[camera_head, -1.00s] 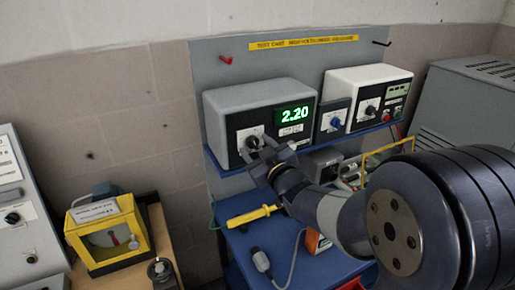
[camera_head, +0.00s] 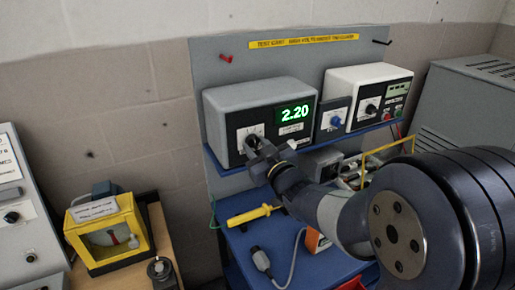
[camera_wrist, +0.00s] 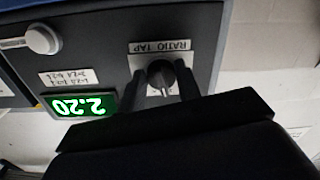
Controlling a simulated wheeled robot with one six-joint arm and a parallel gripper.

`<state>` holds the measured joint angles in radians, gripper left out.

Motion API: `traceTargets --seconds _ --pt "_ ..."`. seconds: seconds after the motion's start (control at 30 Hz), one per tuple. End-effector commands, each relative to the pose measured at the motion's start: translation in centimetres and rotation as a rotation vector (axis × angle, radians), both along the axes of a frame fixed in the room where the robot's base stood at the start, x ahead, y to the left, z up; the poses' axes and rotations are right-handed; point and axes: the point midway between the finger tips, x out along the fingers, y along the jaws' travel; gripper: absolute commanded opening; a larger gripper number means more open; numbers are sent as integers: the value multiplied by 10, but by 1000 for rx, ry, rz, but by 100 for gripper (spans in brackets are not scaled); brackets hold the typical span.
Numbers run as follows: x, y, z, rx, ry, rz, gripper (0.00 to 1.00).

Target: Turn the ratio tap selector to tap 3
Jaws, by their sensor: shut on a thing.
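The ratio tap selector (camera_wrist: 160,74) is a dark round knob under a "RATIO TAP" label (camera_wrist: 160,46) in the wrist view, where the picture is upside down. In the head view it sits on the black front of a grey instrument box (camera_head: 255,97), mostly hidden by my gripper (camera_head: 257,147). My gripper also shows in the wrist view (camera_wrist: 161,88), with one dark finger on each side of the knob, shut on it. The green display (camera_head: 295,113) reads 2.20. The tap marks around the knob are too small to read.
A small unit with a blue knob (camera_head: 336,121) and a white instrument (camera_head: 368,96) stand to the right on the same blue shelf (camera_head: 222,168). Below are a yellow-handled tool (camera_head: 250,215) and a cable plug (camera_head: 261,262). A yellow-framed box (camera_head: 104,230) stands at left.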

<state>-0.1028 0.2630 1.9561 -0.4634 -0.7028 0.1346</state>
Motion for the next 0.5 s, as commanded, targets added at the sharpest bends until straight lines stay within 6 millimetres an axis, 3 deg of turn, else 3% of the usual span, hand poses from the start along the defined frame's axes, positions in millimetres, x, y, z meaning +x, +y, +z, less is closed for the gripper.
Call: traceTargets --seconds 0.5 --pt "-1 2 0 362 152 0 9"
